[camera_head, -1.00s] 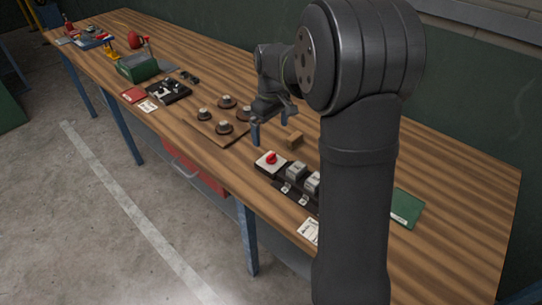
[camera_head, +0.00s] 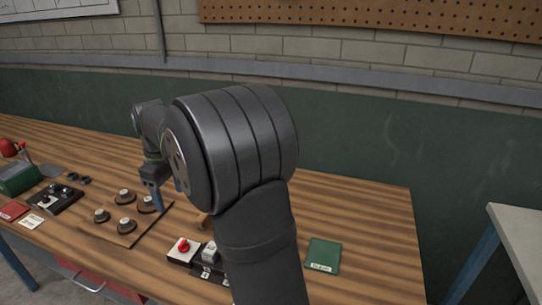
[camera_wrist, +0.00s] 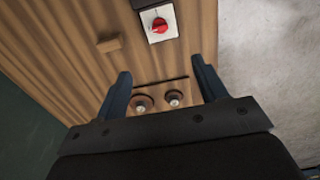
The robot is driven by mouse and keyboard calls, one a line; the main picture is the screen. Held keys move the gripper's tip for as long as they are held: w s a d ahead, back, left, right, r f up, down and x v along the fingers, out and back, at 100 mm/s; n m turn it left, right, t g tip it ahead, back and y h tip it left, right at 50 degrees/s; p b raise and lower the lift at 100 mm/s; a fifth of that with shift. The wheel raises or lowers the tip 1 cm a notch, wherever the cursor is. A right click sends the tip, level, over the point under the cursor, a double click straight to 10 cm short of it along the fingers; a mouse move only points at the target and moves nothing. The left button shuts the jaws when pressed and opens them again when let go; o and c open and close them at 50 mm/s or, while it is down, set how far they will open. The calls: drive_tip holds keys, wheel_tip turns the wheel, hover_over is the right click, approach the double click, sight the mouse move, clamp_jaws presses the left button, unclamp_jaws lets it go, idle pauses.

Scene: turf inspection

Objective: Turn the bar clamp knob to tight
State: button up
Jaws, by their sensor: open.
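No part in view is clearly marked as the bar clamp knob, and no bar clamp is plain now. A wooden board (camera_head: 112,212) carries several round brown knobs with pale tops, one at its left (camera_head: 101,215). A red knob (camera_head: 183,245) sits on a white plate; it also shows in the wrist view (camera_wrist: 160,25). My gripper (camera_head: 167,190) is above the bench by the board's right side, its fingers apart. In the wrist view my gripper (camera_wrist: 162,85) is open and empty, with two brown knobs (camera_wrist: 142,102) seen between its fingers. My arm hides part of the bench.
A small wooden block (camera_wrist: 110,44) lies near the red knob. Grey switches (camera_head: 209,252) stand right of it. A green booklet (camera_head: 322,255) lies at right. A dark panel (camera_head: 55,200) and green box (camera_head: 18,178) are at left. The bench's back right is clear.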

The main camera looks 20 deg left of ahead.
sight(182, 242)
drive_tip(key=shift+c, duration=0.8)
wheel_tip(182, 242, down, 18)
drive_tip(key=shift+r, duration=0.25)
drive_tip(key=c, duration=1)
